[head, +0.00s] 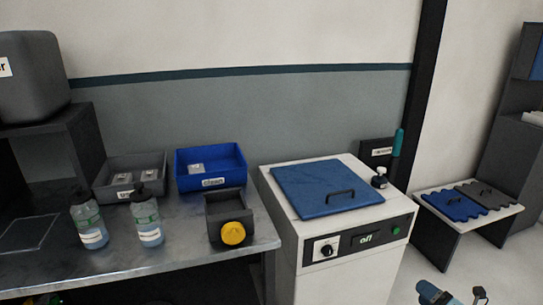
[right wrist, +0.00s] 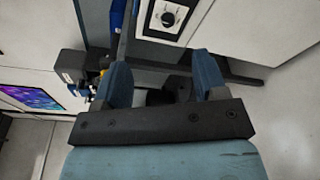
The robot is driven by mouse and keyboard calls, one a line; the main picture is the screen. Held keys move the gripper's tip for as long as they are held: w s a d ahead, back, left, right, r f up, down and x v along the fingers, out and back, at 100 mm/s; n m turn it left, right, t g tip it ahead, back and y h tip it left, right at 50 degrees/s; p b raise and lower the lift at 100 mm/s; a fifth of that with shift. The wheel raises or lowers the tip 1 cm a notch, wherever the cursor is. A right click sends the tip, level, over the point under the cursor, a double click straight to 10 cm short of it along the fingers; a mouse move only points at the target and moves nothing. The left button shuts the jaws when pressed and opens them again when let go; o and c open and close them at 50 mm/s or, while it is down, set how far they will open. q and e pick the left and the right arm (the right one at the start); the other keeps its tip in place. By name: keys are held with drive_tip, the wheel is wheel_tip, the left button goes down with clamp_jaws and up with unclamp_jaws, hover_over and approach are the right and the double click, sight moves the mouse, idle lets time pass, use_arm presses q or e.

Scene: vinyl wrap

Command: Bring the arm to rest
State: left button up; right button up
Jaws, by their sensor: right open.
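My right gripper (head: 452,295) shows at the bottom right edge of the head view, cut off by the frame, in front of and to the right of the white machine. In the right wrist view my right gripper (right wrist: 161,75) has its two blue fingers well apart, with nothing between them. The white machine's front with its dial (right wrist: 167,18) lies beyond the fingertips. My left gripper is not in view.
The white machine (head: 340,275) has a blue lid (head: 325,183) with a black handle. A low table (head: 463,221) stands right.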

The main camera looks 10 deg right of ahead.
drive_tip(key=s+a+f+m+g, duration=0.2)
drive_tip(key=s+a+m+g, duration=0.1)
drive_tip(key=s+a+m, duration=0.75)
drive_tip(key=s+a+f+m+g, duration=0.25)
drive_tip(key=s+a+m, duration=0.35)
drive_tip(key=a, duration=0.7)
drive_tip(key=w+a+r+m, duration=0.25)
drive_tip(key=a+m, duration=0.35)
drive_tip(key=a, duration=0.4)
use_arm(q)
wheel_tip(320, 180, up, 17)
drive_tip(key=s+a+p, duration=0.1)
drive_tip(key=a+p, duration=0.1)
drive_tip(key=p, duration=2.5)
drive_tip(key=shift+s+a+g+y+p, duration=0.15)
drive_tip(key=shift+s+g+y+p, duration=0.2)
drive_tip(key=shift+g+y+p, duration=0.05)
use_arm(e)
wheel_tip(320, 180, up, 18)
drive_tip(key=s+d+h, duration=0.1)
drive_tip(key=s+d, duration=0.1)
drive_tip(key=shift+d+f, duration=0.15)
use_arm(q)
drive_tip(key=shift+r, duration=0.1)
use_arm(e)
drive_tip(key=shift+m, duration=0.25)
